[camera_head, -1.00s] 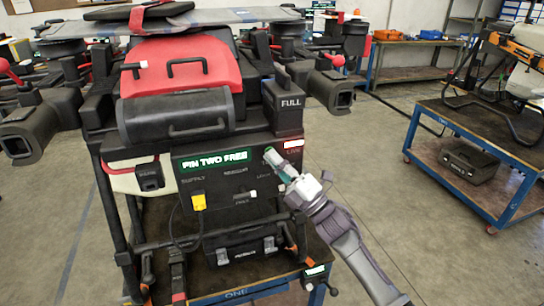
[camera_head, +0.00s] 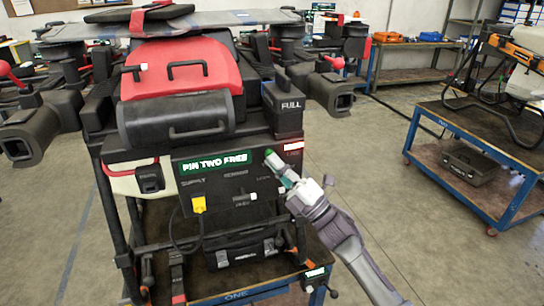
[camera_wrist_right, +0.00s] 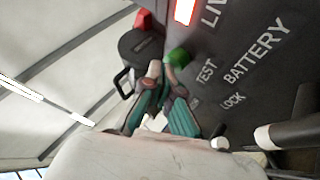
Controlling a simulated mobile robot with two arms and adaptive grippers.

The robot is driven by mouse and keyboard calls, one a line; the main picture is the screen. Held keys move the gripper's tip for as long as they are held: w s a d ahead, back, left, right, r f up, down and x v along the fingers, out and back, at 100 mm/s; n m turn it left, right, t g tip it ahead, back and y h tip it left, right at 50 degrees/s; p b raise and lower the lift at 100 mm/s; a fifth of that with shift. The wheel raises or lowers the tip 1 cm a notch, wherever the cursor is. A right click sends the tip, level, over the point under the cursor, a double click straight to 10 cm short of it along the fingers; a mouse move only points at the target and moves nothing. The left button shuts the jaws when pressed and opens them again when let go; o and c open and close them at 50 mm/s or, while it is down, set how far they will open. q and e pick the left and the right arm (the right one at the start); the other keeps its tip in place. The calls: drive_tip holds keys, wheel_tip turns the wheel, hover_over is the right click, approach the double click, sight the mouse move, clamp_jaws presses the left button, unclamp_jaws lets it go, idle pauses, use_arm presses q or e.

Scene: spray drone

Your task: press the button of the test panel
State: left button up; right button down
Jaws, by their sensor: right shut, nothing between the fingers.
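The green button (camera_wrist_right: 177,56) sits by the word TEST in the right wrist view. In the head view it is a small green spot (camera_head: 268,152) at the panel's upper right. My right gripper (camera_head: 277,164) is shut and empty, with its fingertips right at the button. The fingertips (camera_wrist_right: 163,71) overlap the button's edge in the right wrist view; I cannot tell whether they press it. My left gripper is not in view.
A yellow connector (camera_head: 199,204) with a cable is on the panel's left. A black case (camera_head: 241,246) lies on the blue cart below. A box marked FULL (camera_head: 284,104) stands above the panel's right side. A second blue cart (camera_head: 466,170) stands to the right across open floor.

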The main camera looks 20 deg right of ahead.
drive_tip(key=s+p, duration=0.2)
drive_tip(key=s, duration=0.4)
idle(0.3)
drive_tip(key=shift+d+f, duration=0.1)
idle(0.4)
